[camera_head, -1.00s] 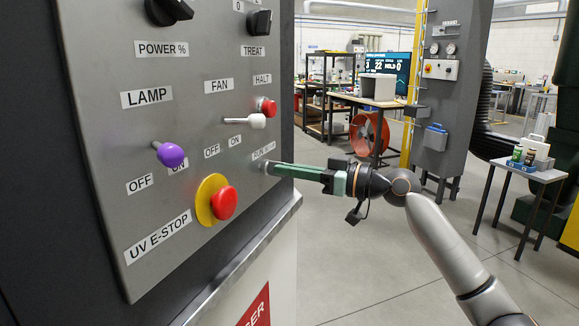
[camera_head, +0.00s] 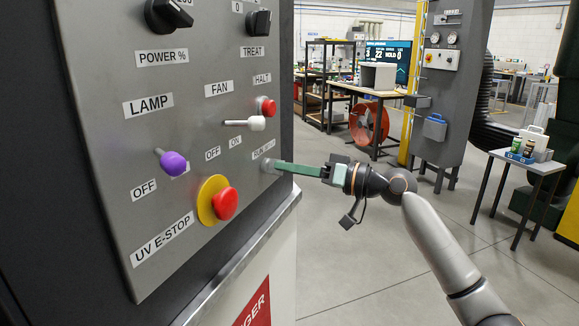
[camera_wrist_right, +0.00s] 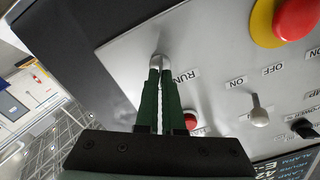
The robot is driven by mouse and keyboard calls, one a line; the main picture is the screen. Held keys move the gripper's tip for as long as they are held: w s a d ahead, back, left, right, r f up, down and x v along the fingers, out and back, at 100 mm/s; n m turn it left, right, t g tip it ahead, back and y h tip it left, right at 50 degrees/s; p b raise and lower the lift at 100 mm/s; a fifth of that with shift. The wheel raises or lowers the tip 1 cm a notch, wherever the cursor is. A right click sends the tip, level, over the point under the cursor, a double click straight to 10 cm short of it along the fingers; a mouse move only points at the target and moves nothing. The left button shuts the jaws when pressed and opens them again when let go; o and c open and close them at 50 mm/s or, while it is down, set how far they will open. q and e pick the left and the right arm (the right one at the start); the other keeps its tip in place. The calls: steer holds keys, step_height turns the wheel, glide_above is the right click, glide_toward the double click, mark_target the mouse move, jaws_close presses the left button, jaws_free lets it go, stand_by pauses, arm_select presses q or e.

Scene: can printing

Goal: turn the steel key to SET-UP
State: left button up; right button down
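The grey control panel (camera_head: 120,130) fills the left of the head view. My right gripper (camera_head: 268,165) reaches in from the right, its green fingers at the panel's lower right edge, just under a RUN label (camera_head: 264,149). In the right wrist view the fingertips (camera_wrist_right: 159,66) are closed on the steel key (camera_wrist_right: 160,60), of which only a small silver part shows. The RUN label (camera_wrist_right: 186,76) lies beside the fingertips there; the rest of its wording is hidden or too small to read. My left gripper is not in view.
Near the key are the red HALT button (camera_head: 267,107), the white-tipped FAN lever (camera_head: 256,123), the purple-tipped LAMP lever (camera_head: 172,163) and the red UV E-stop (camera_head: 224,205) on its yellow disc. A metal ledge (camera_head: 255,247) runs below the panel.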

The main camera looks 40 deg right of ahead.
steer(key=c, duration=1)
jaws_free()
steer(key=shift+c, duration=0.2)
steer(key=b+v, duration=0.4)
steer(key=v, duration=0.8)
steer(key=shift+s+d, duration=0.15)
steer(key=shift+s, duration=0.05)
